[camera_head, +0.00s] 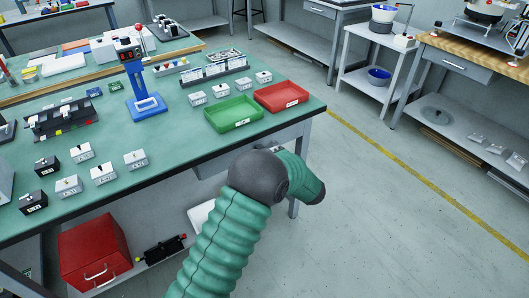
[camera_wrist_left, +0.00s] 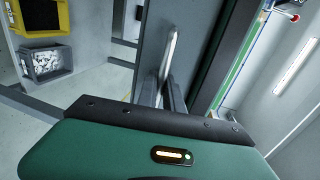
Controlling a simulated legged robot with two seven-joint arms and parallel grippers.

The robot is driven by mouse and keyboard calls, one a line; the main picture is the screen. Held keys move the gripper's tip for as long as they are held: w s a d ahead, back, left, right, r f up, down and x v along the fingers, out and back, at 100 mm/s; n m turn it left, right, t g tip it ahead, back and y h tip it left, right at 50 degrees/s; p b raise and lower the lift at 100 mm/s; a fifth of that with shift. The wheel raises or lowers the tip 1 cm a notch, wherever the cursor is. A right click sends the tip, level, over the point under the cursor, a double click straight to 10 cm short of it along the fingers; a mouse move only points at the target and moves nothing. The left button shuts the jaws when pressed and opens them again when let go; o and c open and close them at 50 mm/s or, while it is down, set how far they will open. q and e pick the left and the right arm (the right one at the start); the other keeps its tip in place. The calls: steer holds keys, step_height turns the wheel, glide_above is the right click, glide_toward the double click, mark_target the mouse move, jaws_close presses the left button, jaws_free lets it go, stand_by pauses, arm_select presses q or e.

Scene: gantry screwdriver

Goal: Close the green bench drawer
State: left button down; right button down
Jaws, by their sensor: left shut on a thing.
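The green-topped bench (camera_head: 185,120) fills the left of the head view. My left arm, green with a dark joint, reaches across the bench's front edge and hides most of the drawer area there. In the left wrist view, a grey drawer front (camera_wrist_left: 193,40) carries a pale bar handle (camera_wrist_left: 171,50). My left gripper (camera_wrist_left: 171,88) is shut on this handle, with its fingers close to the panel. I cannot tell from these views how far the drawer stands out from the bench. My right gripper is not in view.
A green tray (camera_head: 233,114) and a red tray (camera_head: 281,96) stand near the bench's right edge. A red box (camera_head: 93,255) sits on the shelf below. The floor right of the bench is clear. The wrist view shows a grey bin (camera_wrist_left: 47,62).

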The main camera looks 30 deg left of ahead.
arm_select(q)
steer(key=c, duration=1.8)
jaws_free()
steer(key=shift+a, duration=0.15)
steer(key=shift+o, duration=0.2)
steer(key=shift+r, duration=0.1)
steer(key=p+v, duration=0.6)
steer(key=v, duration=1.1)
steer(key=shift+f+p, duration=0.25)
steer(key=shift+p, duration=0.1)
steer(key=shift+w, duration=0.15)
